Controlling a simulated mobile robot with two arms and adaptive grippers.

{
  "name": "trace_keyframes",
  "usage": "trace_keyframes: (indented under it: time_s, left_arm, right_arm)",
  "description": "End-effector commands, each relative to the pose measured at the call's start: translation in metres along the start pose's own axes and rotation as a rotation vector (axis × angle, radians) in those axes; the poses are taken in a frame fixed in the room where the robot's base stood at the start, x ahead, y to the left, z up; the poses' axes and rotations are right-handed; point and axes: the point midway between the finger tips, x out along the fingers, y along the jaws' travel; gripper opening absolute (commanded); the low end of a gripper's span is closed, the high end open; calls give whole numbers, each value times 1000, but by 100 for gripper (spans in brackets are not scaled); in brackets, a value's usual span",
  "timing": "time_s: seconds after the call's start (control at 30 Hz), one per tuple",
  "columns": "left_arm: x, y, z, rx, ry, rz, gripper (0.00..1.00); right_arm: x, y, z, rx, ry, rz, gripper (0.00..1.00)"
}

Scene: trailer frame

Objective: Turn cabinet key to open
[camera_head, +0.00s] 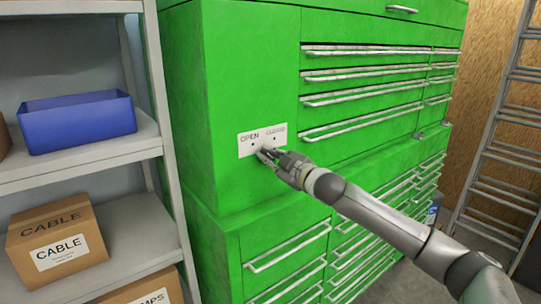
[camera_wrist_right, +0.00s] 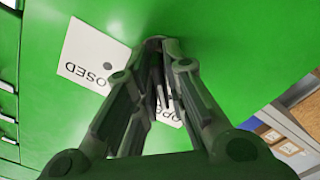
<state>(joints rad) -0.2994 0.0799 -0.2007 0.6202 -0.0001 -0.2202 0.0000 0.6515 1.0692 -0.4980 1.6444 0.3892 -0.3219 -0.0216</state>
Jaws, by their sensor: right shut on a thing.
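The green cabinet (camera_head: 250,100) has a white label plate (camera_head: 247,147) marked OPEN on the left and CLOSED on the right, with a small dark dot under each word. My right gripper (camera_head: 266,153) reaches in from the right, its fingertips at the lower edge of the plate, between the two words. In the right wrist view its fingers (camera_wrist_right: 160,46) converge at the cabinet face, shut on the key, with the plate (camera_wrist_right: 90,58) behind them. The key is almost wholly hidden by the fingers, so I cannot tell which mark it points to. My left gripper is out of view.
Drawers with metal handles (camera_head: 365,86) lie right of the plate, and more drawers (camera_head: 290,248) below. A grey shelf (camera_head: 80,160) on the left holds a blue bin (camera_head: 78,121) and a CABLE box (camera_head: 57,243). A ladder (camera_head: 505,130) stands at the right.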

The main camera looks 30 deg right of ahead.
Motion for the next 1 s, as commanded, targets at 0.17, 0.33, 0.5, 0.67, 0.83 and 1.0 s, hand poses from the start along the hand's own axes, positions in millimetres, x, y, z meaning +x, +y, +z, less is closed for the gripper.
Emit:
trace_keyframes:
  time_s: [0.17,0.33,0.5,0.67,0.83,1.0]
  left_arm:
    - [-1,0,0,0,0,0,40]
    - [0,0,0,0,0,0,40]
    - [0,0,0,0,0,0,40]
    - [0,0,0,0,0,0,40]
    - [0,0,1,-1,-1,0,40]
    - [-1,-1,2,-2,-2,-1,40]
  right_arm:
    - [0,0,1,-11,-1,0,0]
    - [0,0,1,-11,-1,-1,0]
    - [0,-1,1,-10,-1,-1,19]
    - [0,0,0,-10,-1,-1,29]
    - [0,0,0,-10,0,0,29]
    - [-4,-1,1,-10,-1,-1,29]
